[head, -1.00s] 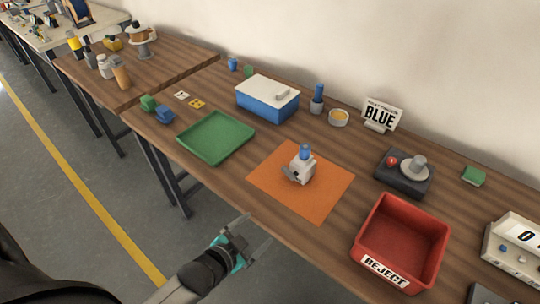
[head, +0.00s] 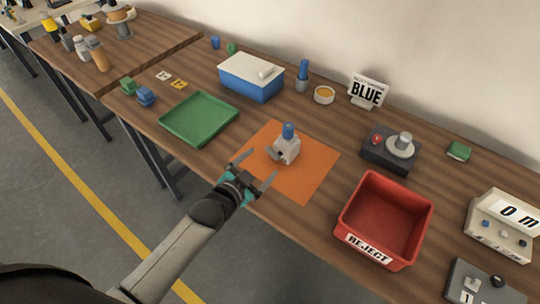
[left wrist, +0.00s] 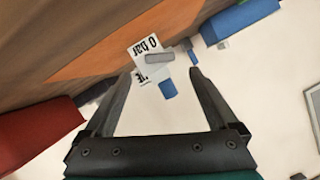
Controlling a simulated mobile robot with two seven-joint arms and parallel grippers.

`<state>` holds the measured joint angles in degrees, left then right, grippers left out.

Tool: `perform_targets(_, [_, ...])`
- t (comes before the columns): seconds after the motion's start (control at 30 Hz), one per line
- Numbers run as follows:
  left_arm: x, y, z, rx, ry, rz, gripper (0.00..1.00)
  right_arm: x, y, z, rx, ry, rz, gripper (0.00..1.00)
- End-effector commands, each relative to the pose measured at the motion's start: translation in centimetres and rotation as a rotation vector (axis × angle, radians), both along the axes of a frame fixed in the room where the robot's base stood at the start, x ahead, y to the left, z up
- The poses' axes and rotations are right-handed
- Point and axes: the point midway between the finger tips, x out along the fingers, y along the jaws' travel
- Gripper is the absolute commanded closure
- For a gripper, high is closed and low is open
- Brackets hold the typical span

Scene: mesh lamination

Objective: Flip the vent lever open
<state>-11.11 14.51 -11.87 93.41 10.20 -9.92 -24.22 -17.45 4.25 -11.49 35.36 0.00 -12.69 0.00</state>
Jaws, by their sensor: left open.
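The small white-grey device with a blue top (head: 286,149) stands upright on the orange mat (head: 312,183). In the left wrist view its pale face (left wrist: 146,50) shows lettering that reads like "0 bar". A grey bar (left wrist: 160,57), which looks like the lever, lies across that face; whether it is flipped cannot be told. The blue top (left wrist: 168,88) also shows there. My left gripper (head: 261,167) is open and empty at the mat's near-left edge, its fingers pointing at the device without touching it. My right gripper is not in view.
A green tray (head: 170,128) lies left of the mat, and a red REJECT bin (head: 350,230) stands to its right. A blue box with a white lid (head: 250,88) and a BLUE sign (head: 367,90) stand behind. The wood around the mat is mostly clear.

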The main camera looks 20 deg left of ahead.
Motion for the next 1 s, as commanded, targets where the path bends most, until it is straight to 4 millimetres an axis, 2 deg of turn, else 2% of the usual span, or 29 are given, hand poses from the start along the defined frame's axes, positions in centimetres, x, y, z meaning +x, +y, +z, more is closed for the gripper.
perform_targets(0.2, [3.2,-0.7,-1.3,0.0,-0.001,0.0,0.07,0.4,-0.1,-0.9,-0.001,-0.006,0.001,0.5])
perform_targets(0.4, [5.1,-1.1,-2.0,-0.001,0.0,0.0,0.07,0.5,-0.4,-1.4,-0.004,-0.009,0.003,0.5])
perform_targets(0.6, [5.9,-1.3,-2.2,0.0,0.0,0.0,0.07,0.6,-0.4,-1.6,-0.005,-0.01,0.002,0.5])
perform_targets(0.87, [5.9,-1.3,-2.2,0.0,0.0,0.0,0.07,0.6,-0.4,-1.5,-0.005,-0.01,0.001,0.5])
perform_targets(1.0, [5.9,-1.3,-2.2,0.0,0.0,0.0,0.23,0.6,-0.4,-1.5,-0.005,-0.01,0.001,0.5])
